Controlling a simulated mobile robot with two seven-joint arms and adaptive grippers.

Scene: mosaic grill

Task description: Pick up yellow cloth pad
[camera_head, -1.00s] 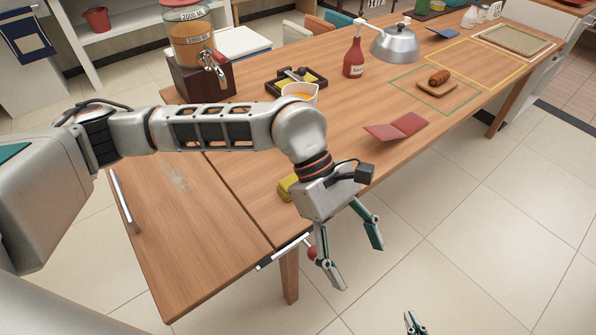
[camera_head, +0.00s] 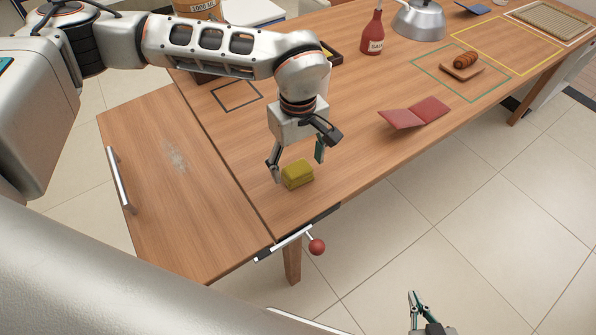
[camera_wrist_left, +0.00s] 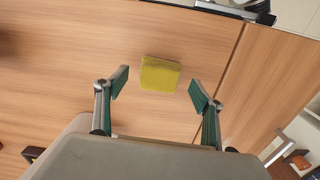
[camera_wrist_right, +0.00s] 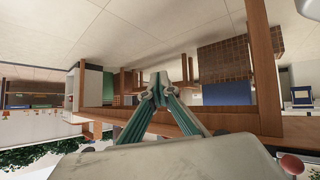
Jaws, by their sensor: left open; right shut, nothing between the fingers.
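The yellow cloth pad (camera_head: 298,174) lies folded on the wooden table near its front edge. In the left wrist view the pad (camera_wrist_left: 160,74) sits a little beyond and between the open fingertips. My left gripper (camera_head: 297,160) is open and empty, pointing down just above and behind the pad. It also shows in the left wrist view (camera_wrist_left: 158,88), with one finger to each side of the pad and apart from it. My right gripper (camera_wrist_right: 161,88) is shut and empty. In the head view it is low at the bottom right (camera_head: 420,305), off the table over the floor.
A red folded cloth or booklet (camera_head: 414,112) lies to the right. A red-knobbed lever (camera_head: 316,246) juts from the front edge. Table around the pad is clear.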

